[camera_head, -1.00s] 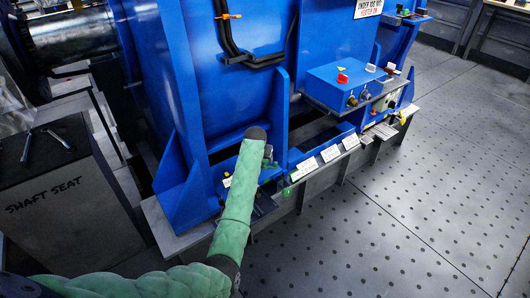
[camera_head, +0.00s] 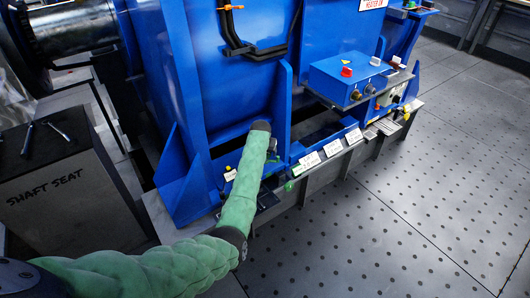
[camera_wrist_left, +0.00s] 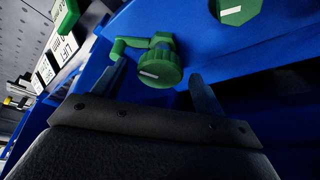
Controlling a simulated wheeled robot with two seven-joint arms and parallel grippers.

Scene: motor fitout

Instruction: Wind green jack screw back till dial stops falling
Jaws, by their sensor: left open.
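In the left wrist view a round green knob (camera_wrist_left: 158,70) with a white mark on its face and a green arm-like piece beside it sits against the blue frame. My left gripper (camera_wrist_left: 159,73) is open, with one finger on each side of the knob; I cannot tell whether either touches it. A green hexagonal part (camera_wrist_left: 237,10) with a white mark shows at the top edge. In the head view my green-sleeved left arm reaches to the motor's foot and hides the gripper and knob. No dial can be made out. My right gripper is out of view.
A blue control box (camera_head: 345,78) with a red knob stands right of the arm. White labels (camera_head: 309,161) line the frame's edge, near a small green part (camera_head: 289,186). The shaft seat block (camera_head: 50,190) stands left. The perforated floor (camera_head: 400,210) at right is clear.

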